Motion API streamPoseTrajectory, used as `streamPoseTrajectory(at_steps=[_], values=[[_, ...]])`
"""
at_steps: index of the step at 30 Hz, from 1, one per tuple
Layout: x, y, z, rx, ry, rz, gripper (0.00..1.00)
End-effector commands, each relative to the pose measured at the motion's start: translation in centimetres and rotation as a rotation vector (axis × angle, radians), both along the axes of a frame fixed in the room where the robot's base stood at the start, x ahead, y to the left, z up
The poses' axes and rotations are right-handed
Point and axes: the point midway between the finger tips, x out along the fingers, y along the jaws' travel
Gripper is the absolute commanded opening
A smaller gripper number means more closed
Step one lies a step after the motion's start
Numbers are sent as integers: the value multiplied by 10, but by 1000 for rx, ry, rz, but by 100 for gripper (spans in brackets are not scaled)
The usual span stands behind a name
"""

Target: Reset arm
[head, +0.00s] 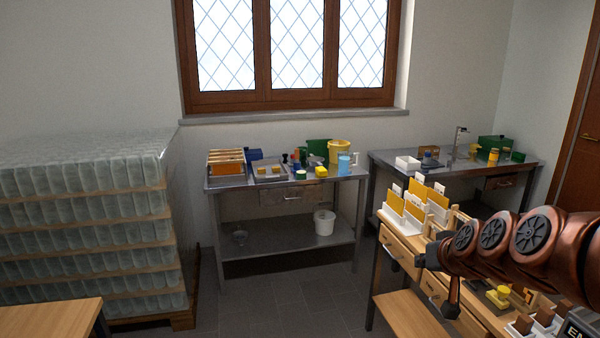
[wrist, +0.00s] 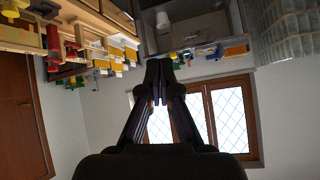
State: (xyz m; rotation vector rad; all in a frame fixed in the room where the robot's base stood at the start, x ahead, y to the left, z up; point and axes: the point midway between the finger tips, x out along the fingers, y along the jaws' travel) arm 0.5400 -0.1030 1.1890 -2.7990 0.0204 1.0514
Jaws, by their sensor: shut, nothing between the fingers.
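My arm reaches in from the right edge of the head view, over the wooden workbench (head: 402,243). My gripper (wrist: 158,80) shows in the wrist view, where the room appears upside down. Its two dark fingers meet at the tips and hold nothing. In the head view the arm's copper-coloured links are plain, but the fingertips are hard to make out.
A steel table (head: 230,183) with mixed items stands under the window. Another steel table (head: 385,159) stands at the right back. A tall pallet stack of jars (head: 80,220) fills the left. Yellow cards in white holders (head: 393,215) stand near my arm. Grey floor (head: 285,305) is clear between.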

Motion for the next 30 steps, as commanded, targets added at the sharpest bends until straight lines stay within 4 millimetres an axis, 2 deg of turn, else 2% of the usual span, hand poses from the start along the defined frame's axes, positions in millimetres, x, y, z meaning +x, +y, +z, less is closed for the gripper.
streamPoseTrajectory(at_steps=[1, 3, 5, 9, 12, 15, 18, 21, 24, 30], values=[[-18, 24, -9, 5, 60, 43, 0], [-47, 51, -27, 14, 161, 92, 0], [-75, 70, -40, 16, 248, 127, 0], [-150, 102, -69, 6, 469, 180, 0], [-208, 112, -85, -14, 629, 191, 0], [-262, 113, -96, -41, 773, 183, 0], [-305, 110, -102, -63, 890, 164, 0], [-333, 106, -104, -83, 966, 143, 0], [-347, 103, -104, -91, 1001, 132, 0], [-350, 103, -104, -93, 1010, 128, 0]])
